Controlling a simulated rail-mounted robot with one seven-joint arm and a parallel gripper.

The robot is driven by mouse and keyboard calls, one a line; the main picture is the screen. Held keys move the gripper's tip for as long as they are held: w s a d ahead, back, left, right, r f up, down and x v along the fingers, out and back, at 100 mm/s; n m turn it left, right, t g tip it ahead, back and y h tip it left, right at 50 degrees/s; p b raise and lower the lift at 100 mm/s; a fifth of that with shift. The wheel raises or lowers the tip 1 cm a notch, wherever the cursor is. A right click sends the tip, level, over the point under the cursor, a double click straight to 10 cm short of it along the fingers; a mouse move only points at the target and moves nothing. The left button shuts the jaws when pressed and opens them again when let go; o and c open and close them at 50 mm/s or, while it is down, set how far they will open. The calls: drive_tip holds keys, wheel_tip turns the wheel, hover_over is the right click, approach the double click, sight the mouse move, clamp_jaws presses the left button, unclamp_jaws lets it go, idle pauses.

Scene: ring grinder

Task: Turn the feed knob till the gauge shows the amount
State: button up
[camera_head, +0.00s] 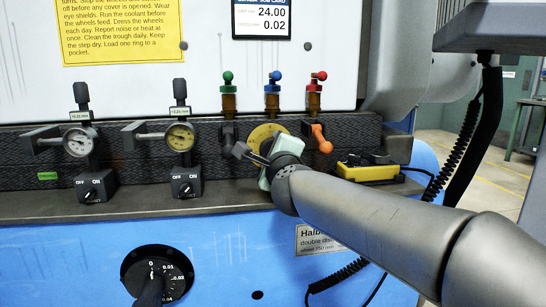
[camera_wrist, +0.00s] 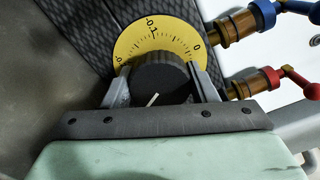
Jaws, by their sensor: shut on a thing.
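My gripper (camera_head: 256,158) is at the yellow scale plate (camera_head: 262,131) on the dark ledge. In the wrist view, its two fingers (camera_wrist: 162,88) are shut on a dark round knob (camera_wrist: 160,72), one on each side. The knob has a short white line on its lower face. The yellow scale (camera_wrist: 134,40) behind it reads -0.1 near the top and 0 at the right; its lower part is hidden. Two round dial gauges, a left one (camera_head: 78,142) and a right one (camera_head: 180,137), are clamped to the left. Their needles are too small to read.
A card (camera_head: 262,18) above reads 24.00 and 0.02. Green, blue and red valves (camera_head: 272,90) stand above the scale, an orange lever (camera_head: 321,138) right of it. A black dial (camera_head: 157,272) marked 0 to 0.04 is low left. A yellow-black device (camera_head: 368,170) lies at right.

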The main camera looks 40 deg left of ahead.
drive_tip(key=shift+m, duration=0.4)
drive_tip(key=o, duration=1)
drive_tip(key=shift+c, duration=0.2)
drive_tip(key=b+v, duration=0.3)
drive_tip(key=v, duration=0.9)
drive_tip(key=shift+b, duration=0.3)
drive_tip(key=shift+r, duration=0.1)
